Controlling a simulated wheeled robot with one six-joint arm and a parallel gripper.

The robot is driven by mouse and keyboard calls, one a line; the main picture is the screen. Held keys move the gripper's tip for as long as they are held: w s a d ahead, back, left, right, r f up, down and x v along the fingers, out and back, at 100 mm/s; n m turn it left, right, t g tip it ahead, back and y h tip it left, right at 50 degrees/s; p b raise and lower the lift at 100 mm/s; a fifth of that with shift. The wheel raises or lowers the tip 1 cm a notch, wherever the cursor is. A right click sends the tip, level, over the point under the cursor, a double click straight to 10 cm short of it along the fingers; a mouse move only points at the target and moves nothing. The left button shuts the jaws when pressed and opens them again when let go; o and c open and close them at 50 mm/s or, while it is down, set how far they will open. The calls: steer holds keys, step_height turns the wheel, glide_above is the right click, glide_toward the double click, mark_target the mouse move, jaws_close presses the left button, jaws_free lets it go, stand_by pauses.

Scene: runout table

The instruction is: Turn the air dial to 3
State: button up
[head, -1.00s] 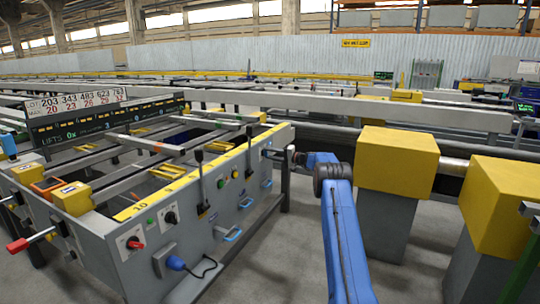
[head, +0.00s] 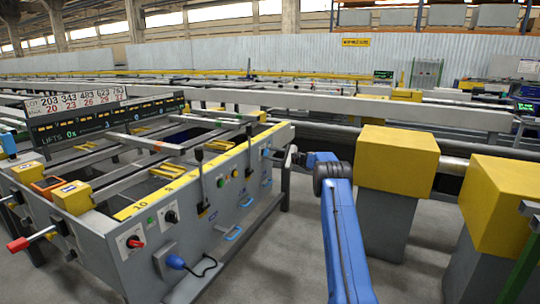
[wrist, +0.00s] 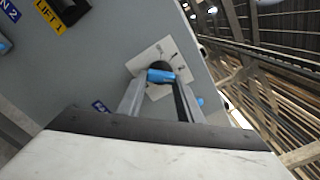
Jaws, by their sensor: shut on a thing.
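The air dial is a blue knob (wrist: 160,76) on a pale square plate (wrist: 143,61) with dark marks, seen in the wrist view. In the head view the blue dial (head: 266,153) is small, near the far end of the grey console's side. My gripper (wrist: 158,92) is at the dial, with one finger on each side of the blue knob, shut on it. The marks are too small to read, so the dial's setting cannot be told.
The grey console (head: 150,232) carries levers, a red-handled lever (head: 18,244) and other knobs. Yellow-topped blocks (head: 396,155) stand to the right of my arm. A yellow LIFT 1 label (wrist: 50,14) is at the upper left in the wrist view.

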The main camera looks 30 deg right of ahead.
steer(key=shift+s+d+f+m, duration=0.1)
steer(key=shift+m, duration=0.85)
steer(key=shift+f+m, duration=0.1)
steer(key=shift+m, duration=0.85)
steer(key=o, duration=1.1)
steer(key=shift+d, duration=0.1)
steer(key=v, duration=1.7)
steer(key=shift+s, duration=0.2)
